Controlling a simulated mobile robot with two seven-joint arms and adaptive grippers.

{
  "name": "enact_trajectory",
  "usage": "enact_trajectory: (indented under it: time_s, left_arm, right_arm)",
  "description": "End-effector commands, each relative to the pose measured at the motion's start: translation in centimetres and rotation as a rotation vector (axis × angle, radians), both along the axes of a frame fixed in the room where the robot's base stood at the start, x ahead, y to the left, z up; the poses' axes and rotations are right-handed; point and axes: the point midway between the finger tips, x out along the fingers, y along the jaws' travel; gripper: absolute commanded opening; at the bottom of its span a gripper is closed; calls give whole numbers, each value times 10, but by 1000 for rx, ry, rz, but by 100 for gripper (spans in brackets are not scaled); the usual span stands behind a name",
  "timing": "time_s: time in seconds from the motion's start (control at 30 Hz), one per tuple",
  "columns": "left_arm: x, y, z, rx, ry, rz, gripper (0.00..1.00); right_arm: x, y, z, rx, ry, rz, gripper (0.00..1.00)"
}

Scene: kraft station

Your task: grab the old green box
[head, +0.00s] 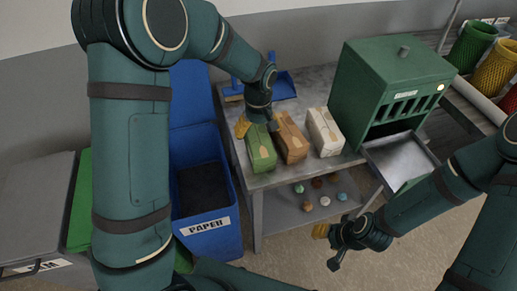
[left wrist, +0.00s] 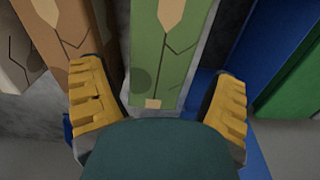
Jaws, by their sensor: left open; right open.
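The old green box (head: 261,150) lies on the grey table, leftmost in a row of three boxes. It has a tan patch and dark crack-like lines, seen close up in the left wrist view (left wrist: 165,55). My left gripper (head: 251,124) is over the far end of the green box. In the left wrist view its yellow fingers (left wrist: 165,105) are open, with the box's end between them and a gap on each side; I cannot tell if they touch it. My right gripper (head: 327,242) is open and empty, low in front of the table.
A brown box (head: 291,138) stands close right of the green one, then a cream box (head: 325,131). A green cabinet (head: 385,85) with an open tray (head: 401,160) is at right. A blue bin (head: 226,183) marked for paper stands left. Several small balls lie on the lower shelf.

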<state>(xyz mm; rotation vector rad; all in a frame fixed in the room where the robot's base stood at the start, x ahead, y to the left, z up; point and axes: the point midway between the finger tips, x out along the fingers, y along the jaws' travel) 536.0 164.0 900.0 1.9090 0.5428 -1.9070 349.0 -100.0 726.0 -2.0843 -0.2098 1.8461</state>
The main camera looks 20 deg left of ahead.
Motion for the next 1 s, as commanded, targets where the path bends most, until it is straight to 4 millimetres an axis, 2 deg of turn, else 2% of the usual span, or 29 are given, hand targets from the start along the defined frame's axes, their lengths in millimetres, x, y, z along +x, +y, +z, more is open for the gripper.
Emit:
enact_trajectory:
  time_s: [0.03, 0.2, 0.47, 0.6, 0.7, 1.0]
  left_arm:
    - [-2, 0, -12, 1, 4, 0, 87]
    - [-2, 0, -32, 1, 3, 1, 87]
    - [-3, -1, -35, 0, 4, 0, 88]
    - [-3, -1, -35, 0, 4, -1, 39]
    - [-2, -1, -34, -1, 3, 0, 36]
    - [-2, -1, -32, -1, 1, 0, 35]
  right_arm:
    - [1, 0, -5, 0, -2, -1, 47]
    - [2, 0, -11, -1, -5, -2, 47]
    - [2, 0, -10, -1, -5, -1, 47]
    - [2, 0, -10, -1, -5, -2, 47]
    - [2, 0, -10, -1, -5, -2, 47]
    - [2, 0, -10, -1, -5, -2, 47]
